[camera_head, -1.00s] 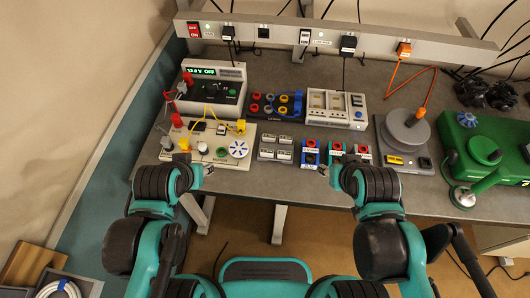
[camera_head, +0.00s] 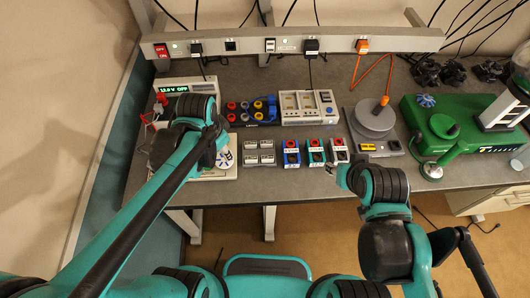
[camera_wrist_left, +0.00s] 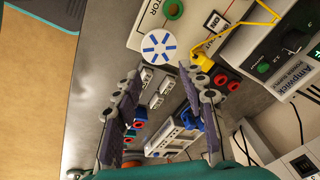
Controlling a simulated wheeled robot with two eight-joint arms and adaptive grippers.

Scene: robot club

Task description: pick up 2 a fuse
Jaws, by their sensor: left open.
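Small white-and-grey blocks (camera_head: 259,153), possibly the fuses, sit in a group on the grey bench in the head view; their ratings are too small to read. They also show in the left wrist view (camera_wrist_left: 153,84), seen between my fingers. My left gripper (camera_wrist_left: 162,76) is open and empty, above the bench near these blocks and the white circuit board (camera_wrist_left: 187,40). In the head view my left arm hides this gripper and much of the board. My right gripper (camera_head: 340,177) is at the bench's front edge; its fingers are too small to read.
A round grey stand (camera_head: 373,119) and green machine (camera_head: 445,120) are further right.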

